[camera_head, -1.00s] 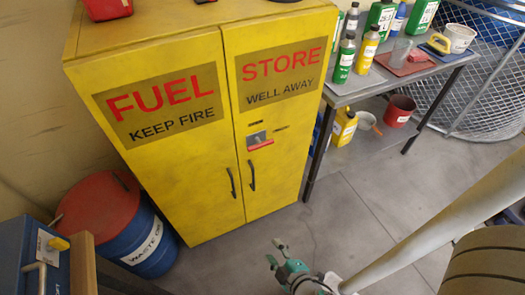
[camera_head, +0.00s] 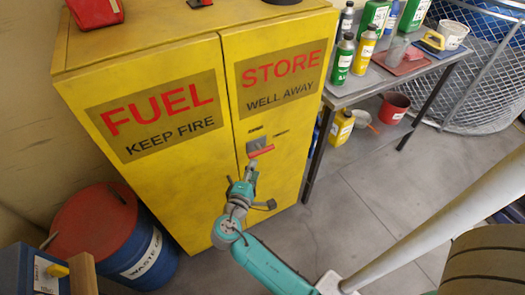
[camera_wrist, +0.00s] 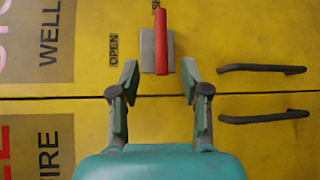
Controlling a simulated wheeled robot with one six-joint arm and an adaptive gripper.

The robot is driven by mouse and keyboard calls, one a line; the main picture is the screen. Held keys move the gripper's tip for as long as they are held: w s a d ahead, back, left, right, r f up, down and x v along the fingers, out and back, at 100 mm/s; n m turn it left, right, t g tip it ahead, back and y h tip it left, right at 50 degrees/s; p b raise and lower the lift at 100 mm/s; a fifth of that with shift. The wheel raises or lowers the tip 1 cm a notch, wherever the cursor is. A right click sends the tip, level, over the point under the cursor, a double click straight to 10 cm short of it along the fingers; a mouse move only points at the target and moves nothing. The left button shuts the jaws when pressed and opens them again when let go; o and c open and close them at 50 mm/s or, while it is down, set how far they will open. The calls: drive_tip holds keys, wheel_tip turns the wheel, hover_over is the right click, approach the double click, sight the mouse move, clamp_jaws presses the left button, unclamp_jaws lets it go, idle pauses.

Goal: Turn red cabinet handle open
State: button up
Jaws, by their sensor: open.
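The yellow fuel cabinet (camera_head: 185,180) stands with both doors shut. Its red handle (camera_head: 261,152) sits on a grey plate on the right door, near the seam. In the wrist view the red handle (camera_wrist: 161,40) lies over the grey plate (camera_wrist: 147,50), with the word OPEN printed beside it. My gripper (camera_head: 250,170) is just below the handle in the head view. In the wrist view my gripper (camera_wrist: 159,75) is open, with its fingertips on either side of the plate's near end. The handle is in line with the gap. I cannot tell whether the fingers touch anything.
Two black door pulls (camera_wrist: 262,68) are beside the gripper in the wrist view. A blue drum with a red lid (camera_head: 95,220) stands left of the cabinet. A bench (camera_head: 350,92) with bottles is at the right. Floor in front is clear.

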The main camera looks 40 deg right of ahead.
sight(262, 150)
drive_tip(key=x, duration=1)
clamp_jaws()
